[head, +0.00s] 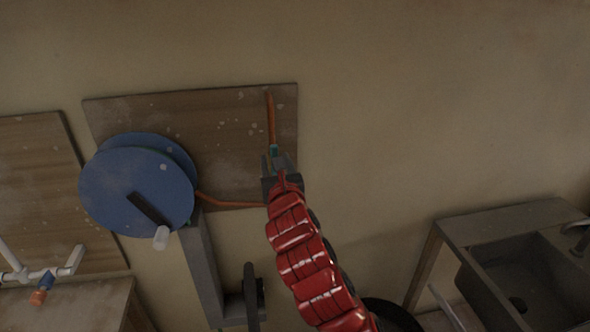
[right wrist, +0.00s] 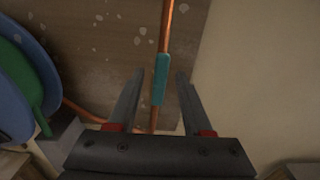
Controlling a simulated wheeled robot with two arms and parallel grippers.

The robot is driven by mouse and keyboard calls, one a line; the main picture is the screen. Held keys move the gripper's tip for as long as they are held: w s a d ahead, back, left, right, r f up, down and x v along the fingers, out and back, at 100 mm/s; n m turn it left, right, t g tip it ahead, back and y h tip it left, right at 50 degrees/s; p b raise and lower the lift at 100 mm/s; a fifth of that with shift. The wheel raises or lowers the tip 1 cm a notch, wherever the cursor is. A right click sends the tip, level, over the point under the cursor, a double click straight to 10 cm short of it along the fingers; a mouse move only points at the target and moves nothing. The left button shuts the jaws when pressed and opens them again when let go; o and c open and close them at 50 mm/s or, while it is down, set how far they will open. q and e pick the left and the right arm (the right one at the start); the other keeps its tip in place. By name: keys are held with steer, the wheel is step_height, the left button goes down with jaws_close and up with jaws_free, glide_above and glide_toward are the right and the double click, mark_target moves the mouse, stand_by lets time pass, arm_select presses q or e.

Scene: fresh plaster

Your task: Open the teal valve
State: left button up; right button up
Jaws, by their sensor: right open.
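The teal valve (right wrist: 161,79) is a small teal piece on a vertical copper pipe in front of a wooden board. In the right wrist view it stands between the two fingers of my right gripper (right wrist: 156,90), which is open, with a gap on each side. In the head view only a bit of the teal valve (head: 274,150) shows above my right gripper (head: 279,163), and the rest is hidden behind it. My left gripper is not in view.
A blue reel (head: 130,190) with a crank handle stands left of my right gripper. The copper pipe (head: 271,115) runs along the board (head: 225,130). White pipes (head: 30,272) are at lower left. A sink (head: 520,275) is at right. The wall between is bare.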

steer(key=s+d+p, duration=0.2)
steer(key=s+p, duration=0.8)
steer(key=shift+s, duration=0.2)
steer(key=shift+f, duration=0.1)
stand_by(0.4)
